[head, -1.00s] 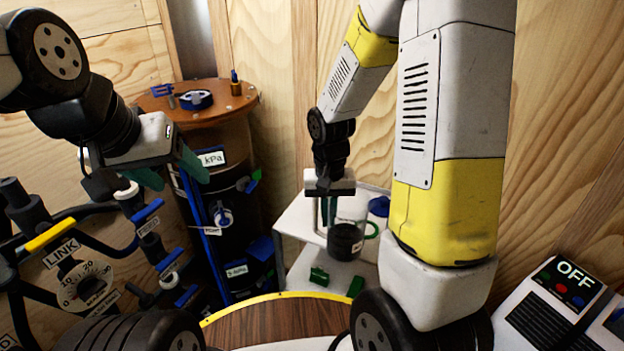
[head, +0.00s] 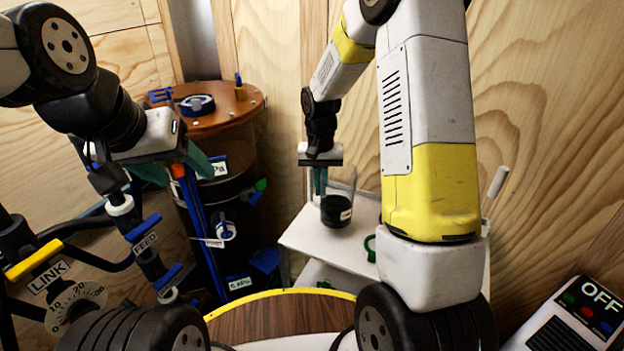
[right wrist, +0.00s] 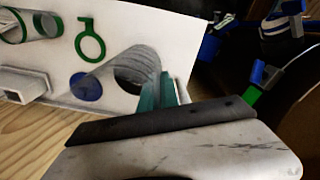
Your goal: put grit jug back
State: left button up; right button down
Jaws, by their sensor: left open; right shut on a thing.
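The grit jug (head: 337,211) is a clear container with dark grit in its bottom and a pale label. In the head view it stands upright at the white shelf (head: 308,236); I cannot tell whether it touches the shelf. My right gripper (head: 320,190) is shut on its upper wall. In the right wrist view the jug's clear wall and dark grit (right wrist: 136,70) show beyond the teal fingers (right wrist: 160,92). My left gripper (head: 190,165) is open and empty in front of the dark filter vessel (head: 240,180).
A green ring (right wrist: 90,42), a blue disc (right wrist: 86,87) and a clear green-banded cylinder (right wrist: 30,25) are on the white shelf near the jug. Pipes with a FEED valve (head: 146,240) stand at left. An OFF panel (head: 588,305) is at lower right. A round wooden table (head: 270,317) is in front.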

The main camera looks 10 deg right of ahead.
jog(key=shift+w+f, duration=0.1)
jog(key=shift+w, duration=0.8)
jog(key=shift+w+f, duration=0.2)
jog(key=shift+f, duration=1.65)
jog(key=c, duration=1.6)
grip_release()
